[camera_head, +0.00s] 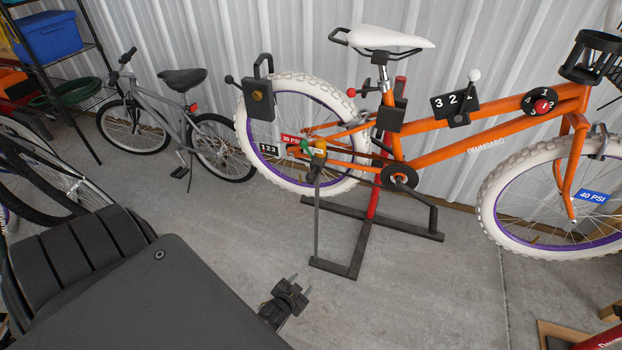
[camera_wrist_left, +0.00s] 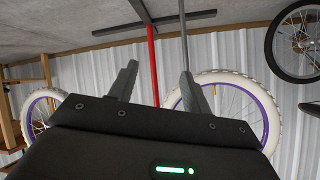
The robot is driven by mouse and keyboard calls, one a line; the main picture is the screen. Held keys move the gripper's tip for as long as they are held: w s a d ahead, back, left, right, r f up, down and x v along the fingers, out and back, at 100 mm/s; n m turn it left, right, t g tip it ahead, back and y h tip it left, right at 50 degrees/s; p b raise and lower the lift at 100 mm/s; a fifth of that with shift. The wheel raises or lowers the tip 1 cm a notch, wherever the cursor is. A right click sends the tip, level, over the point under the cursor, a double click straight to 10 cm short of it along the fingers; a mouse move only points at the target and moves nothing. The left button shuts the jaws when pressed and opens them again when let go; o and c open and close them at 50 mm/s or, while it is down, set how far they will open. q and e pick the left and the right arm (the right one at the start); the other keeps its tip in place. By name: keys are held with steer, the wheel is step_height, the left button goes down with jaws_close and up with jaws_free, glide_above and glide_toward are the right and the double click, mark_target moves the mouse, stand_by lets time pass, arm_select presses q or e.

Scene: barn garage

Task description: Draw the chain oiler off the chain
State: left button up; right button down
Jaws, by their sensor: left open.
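The orange bicycle (camera_head: 470,120) with white tyres is held on a stand with a red post (camera_head: 373,190). Its chain runs low behind the crank (camera_head: 399,177), towards the rear wheel. A small green, yellow and orange piece (camera_head: 315,148) sits by the rear hub, above a thin grey rod; I cannot tell whether it is the chain oiler. My left gripper (camera_head: 297,285) is open and empty, low in front of the stand and apart from the bicycle. In the left wrist view, its spread fingers (camera_wrist_left: 158,68) show against the upside-down stand and wheels.
The stand's dark foot bars (camera_head: 345,268) spread over the concrete floor. A black box (camera_head: 259,100) with a lever is at the rear tyre. A small grey bicycle (camera_head: 180,125) stands at the back left.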

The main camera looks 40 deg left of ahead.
arm_select(q)
steer(key=w+a+r+t+y+b, duration=0.1)
steer(key=w+a+r+t+b, duration=0.1)
steer(key=w+r+t, duration=0.3)
steer(key=n+t+y+b, duration=0.4)
steer(key=y+b, duration=0.2)
steer(key=b, duration=0.1)
glide_toward(310, 176)
steer(key=x, duration=0.3)
steer(key=f+x, duration=0.1)
steer(key=x, duration=0.4)
steer(key=shift+w+a+b, duration=0.3)
steer(key=shift+w+a, duration=0.05)
steer(key=shift+w, duration=0.25)
steer(key=shift+w+a+r, duration=0.2)
steer(key=shift+w+a, duration=0.1)
steer(key=shift+w, duration=0.25)
arm_select(e)
steer(key=w+a+r+t, duration=0.1)
steer(key=w+r+t, duration=0.1)
steer(key=r, duration=0.5)
steer(key=w+a+r+t+y, duration=0.1)
steer(key=w+a+r+t, duration=0.1)
steer(key=r, duration=0.5)
steer(key=w+a+r+n+t+y, duration=0.1)
steer(key=w+r, duration=0.1)
steer(key=r, duration=0.5)
steer(key=shift+w+a+r+t, duration=0.3)
steer(key=shift+r+t, duration=0.1)
